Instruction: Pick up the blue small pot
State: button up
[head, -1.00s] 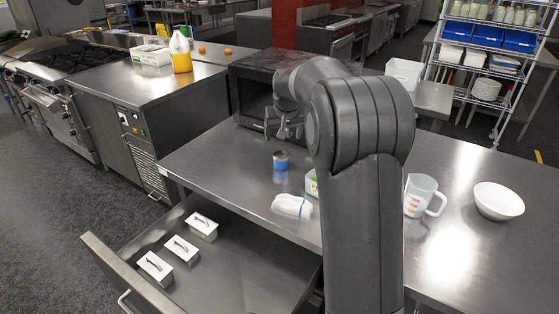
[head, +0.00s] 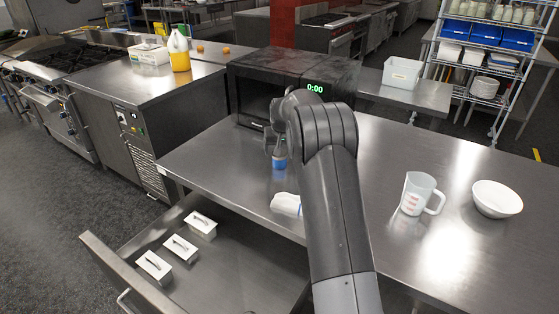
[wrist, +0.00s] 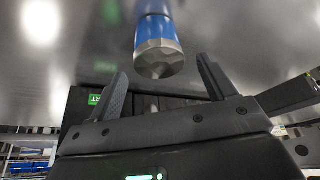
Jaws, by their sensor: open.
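The blue small pot (head: 280,163) stands on the steel table in front of the microwave. It has a blue band, and my gripper hides its upper part in the head view. In the wrist view the pot (wrist: 155,33) shows its blue side and a grey faceted end, in line with the gap between the fingers. My gripper (wrist: 160,75) is open, with one finger to each side of the gap. In the head view my gripper (head: 279,147) is right at the pot, pointing down. I cannot tell whether it touches the pot.
A white cloth-like item (head: 286,204) lies near the table's front edge. An open drawer (head: 235,265) with several lidded boxes juts out below. The microwave (head: 315,72) stands behind. A measuring cup (head: 417,193) and a white bowl (head: 497,199) stand at right.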

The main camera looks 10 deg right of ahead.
jog(key=x, duration=0.4)
jog(key=shift+s+f, duration=0.15)
jog(key=shift+f, duration=0.2)
jog(key=shift+c, duration=0.5)
jog(key=c, duration=1.1)
